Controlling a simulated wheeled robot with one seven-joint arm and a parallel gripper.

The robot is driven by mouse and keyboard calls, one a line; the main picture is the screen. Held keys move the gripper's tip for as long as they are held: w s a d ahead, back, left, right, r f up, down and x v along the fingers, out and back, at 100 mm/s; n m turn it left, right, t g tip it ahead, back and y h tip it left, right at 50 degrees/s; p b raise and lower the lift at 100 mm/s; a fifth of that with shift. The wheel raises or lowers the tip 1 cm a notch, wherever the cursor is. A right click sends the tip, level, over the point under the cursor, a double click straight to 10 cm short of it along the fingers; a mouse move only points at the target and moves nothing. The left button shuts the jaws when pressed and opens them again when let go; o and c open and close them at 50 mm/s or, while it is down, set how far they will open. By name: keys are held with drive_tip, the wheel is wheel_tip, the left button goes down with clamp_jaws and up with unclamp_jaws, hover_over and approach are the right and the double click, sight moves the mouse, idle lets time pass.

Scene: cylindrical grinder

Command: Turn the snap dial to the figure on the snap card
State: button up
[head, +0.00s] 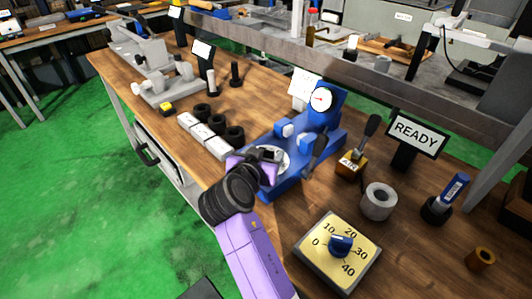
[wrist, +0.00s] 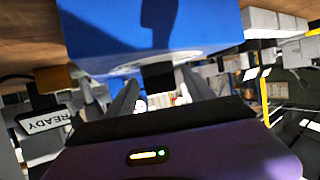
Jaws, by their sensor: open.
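A square yellow dial plate (head: 318,262) marked 0, 10, 20, 30 and 40 lies at the front of the bench. A blue knob (head: 341,246) stands at its centre; I cannot tell which figure it points to. A white card (head: 304,86) stands behind the blue gauge stand (head: 301,178); its writing is too small to read. My gripper (head: 270,156) is open over the left part of the blue stand, away from the yellow dial. In the wrist view my open fingers (wrist: 158,92) point towards a blue surface (wrist: 150,35); I see nothing held. Contact cannot be told.
A round white gauge (head: 321,99) tops the blue stand. An AIR lever box (head: 351,164), a READY sign (head: 415,133), a grey ring (head: 378,201) and a blue-topped holder (head: 445,198) stand to the right. Black rings (head: 216,124) lie left. Bare wood surrounds the dial plate.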

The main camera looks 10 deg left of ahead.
drive_tip(key=v, duration=0.6)
drive_tip(key=shift+s, duration=0.4)
